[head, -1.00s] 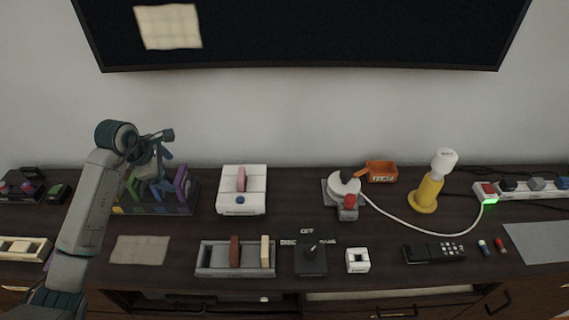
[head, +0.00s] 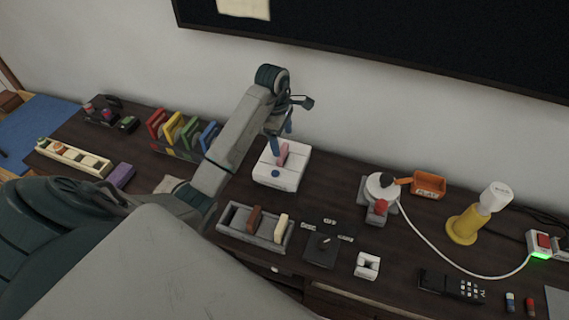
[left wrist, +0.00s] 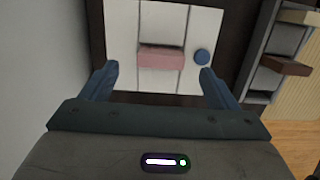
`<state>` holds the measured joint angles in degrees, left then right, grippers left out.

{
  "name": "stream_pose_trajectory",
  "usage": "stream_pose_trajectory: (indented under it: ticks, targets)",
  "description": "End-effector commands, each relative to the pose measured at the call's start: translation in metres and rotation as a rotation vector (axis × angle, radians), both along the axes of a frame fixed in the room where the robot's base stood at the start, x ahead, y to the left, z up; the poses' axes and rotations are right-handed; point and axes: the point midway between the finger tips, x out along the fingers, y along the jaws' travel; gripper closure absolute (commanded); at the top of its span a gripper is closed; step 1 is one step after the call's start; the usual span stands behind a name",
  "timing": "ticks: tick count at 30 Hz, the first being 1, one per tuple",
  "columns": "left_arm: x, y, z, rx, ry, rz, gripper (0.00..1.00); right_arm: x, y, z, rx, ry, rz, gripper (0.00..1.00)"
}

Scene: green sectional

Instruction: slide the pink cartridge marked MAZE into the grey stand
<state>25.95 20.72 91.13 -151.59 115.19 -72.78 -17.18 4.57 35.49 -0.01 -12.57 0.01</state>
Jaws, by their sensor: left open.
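The pink cartridge (head: 283,154) stands in the slot of a white console (head: 278,178) with a blue button; its marking is not readable. In the left wrist view the cartridge (left wrist: 161,58) lies between and just beyond the fingertips. My left gripper (head: 281,128) is open and empty over the console, its fingers on either side of the cartridge; I cannot tell whether they touch it. The grey stand (head: 248,238) is in front of the console and holds a brown cartridge (head: 254,218) and a cream cartridge (head: 281,228), with space at its left. My right gripper is not in view.
A rack (head: 165,148) of coloured cartridges is left of my arm. A purple block (head: 122,175) lies near the front edge.

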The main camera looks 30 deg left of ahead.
Motion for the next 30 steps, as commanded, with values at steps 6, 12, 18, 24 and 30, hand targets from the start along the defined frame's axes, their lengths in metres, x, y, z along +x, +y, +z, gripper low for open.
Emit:
stream_pose_trajectory:
  ticks: [6, 12, 18, 24, 30]
  targets:
    - [0.0, -0.001, -0.011, 0.0, -0.001, 0.0, 0.18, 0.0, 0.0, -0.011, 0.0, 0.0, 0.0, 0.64]
    - [0.0, -0.002, -0.035, 0.0, -0.001, 0.001, 0.18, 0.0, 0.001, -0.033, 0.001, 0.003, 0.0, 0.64]
    - [0.0, -0.005, -0.052, -0.001, 0.002, 0.002, 0.18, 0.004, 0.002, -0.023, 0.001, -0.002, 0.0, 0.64]
    - [0.001, -0.005, -0.056, 0.0, -0.001, 0.001, 0.18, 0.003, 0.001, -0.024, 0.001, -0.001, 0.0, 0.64]
    - [0.001, -0.005, -0.055, 0.0, -0.001, 0.001, 0.52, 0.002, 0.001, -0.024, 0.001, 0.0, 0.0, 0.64]
